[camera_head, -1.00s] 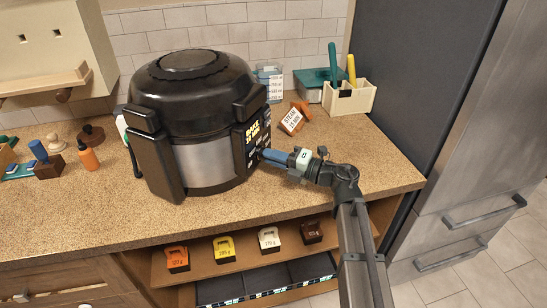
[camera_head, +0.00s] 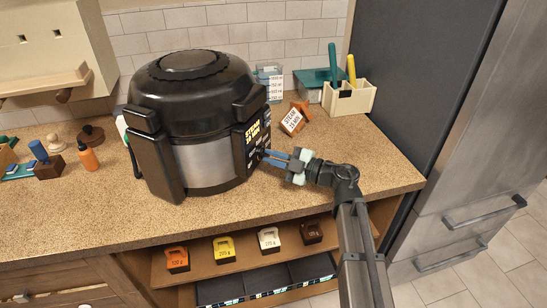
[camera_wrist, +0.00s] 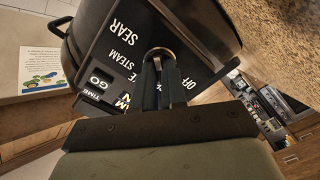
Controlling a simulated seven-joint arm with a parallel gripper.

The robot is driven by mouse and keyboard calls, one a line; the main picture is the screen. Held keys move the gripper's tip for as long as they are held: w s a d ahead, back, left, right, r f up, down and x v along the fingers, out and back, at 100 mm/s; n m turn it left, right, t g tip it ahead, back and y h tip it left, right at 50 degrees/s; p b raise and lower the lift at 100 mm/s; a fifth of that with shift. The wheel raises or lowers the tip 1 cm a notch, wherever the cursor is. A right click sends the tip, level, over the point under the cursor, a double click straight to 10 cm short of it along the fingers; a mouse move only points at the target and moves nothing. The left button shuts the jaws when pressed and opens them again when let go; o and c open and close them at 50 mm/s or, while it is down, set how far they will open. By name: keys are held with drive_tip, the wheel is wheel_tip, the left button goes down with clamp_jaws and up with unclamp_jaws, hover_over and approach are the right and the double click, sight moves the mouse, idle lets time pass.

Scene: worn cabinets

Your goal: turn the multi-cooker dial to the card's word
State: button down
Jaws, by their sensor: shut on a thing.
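The black and steel multi-cooker (camera_head: 197,115) stands on the counter. Its control panel (camera_head: 256,140) faces right, and the lit display's top word looks like STEAM. The card (camera_head: 292,121) leans to the right of the cooker and also reads STEAM, with a smaller line below. My gripper (camera_head: 266,156) is at the panel, shut on the dial. The dial's pointer cannot be made out.
GO (camera_wrist: 100,81) and TIME buttons sit close beside my fingers. A cream caddy (camera_head: 349,98) with tools and a measuring jug (camera_head: 270,82) stand behind. An orange bottle (camera_head: 88,157) stands left. The counter's front right is clear.

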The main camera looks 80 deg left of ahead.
drive_tip(key=shift+m, duration=0.7)
drive_tip(key=c, duration=1.2)
unclamp_jaws()
drive_tip(key=v, duration=1.3)
drive_tip(key=shift+w+d, duration=0.25)
drive_tip(key=shift+w, duration=0.05)
